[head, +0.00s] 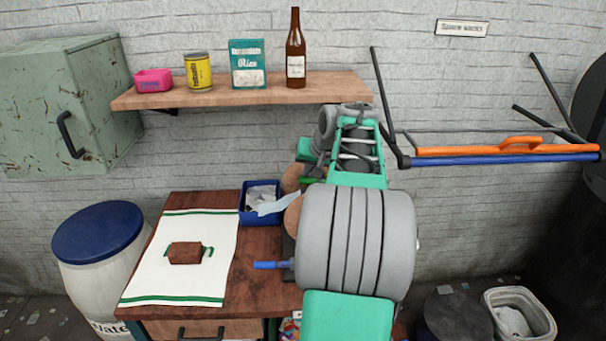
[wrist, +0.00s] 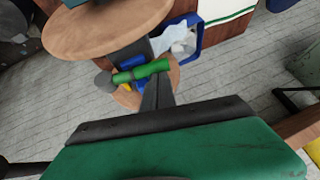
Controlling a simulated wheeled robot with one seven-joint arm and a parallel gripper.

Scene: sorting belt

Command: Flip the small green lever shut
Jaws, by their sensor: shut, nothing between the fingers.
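The small green lever (wrist: 142,72) shows in the wrist view as a short green bar lying across the picture, in front of a round wooden disc. In the head view only a sliver of green (head: 308,181) shows beside my arm, and the rest is hidden. My gripper (wrist: 157,84) is shut and empty. Its dark fingertips are right at the lever's right half in the wrist view; I cannot tell whether they touch it. In the head view my arm hides the gripper.
Wooden discs (wrist: 110,25) stand close by. A blue bin (head: 261,217) with papers sits behind on the table. A blue handle (head: 271,265) sticks out left of my arm. A white towel (head: 150,270) with a brown block (head: 186,253) lies left. A shelf (head: 345,88) hangs above.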

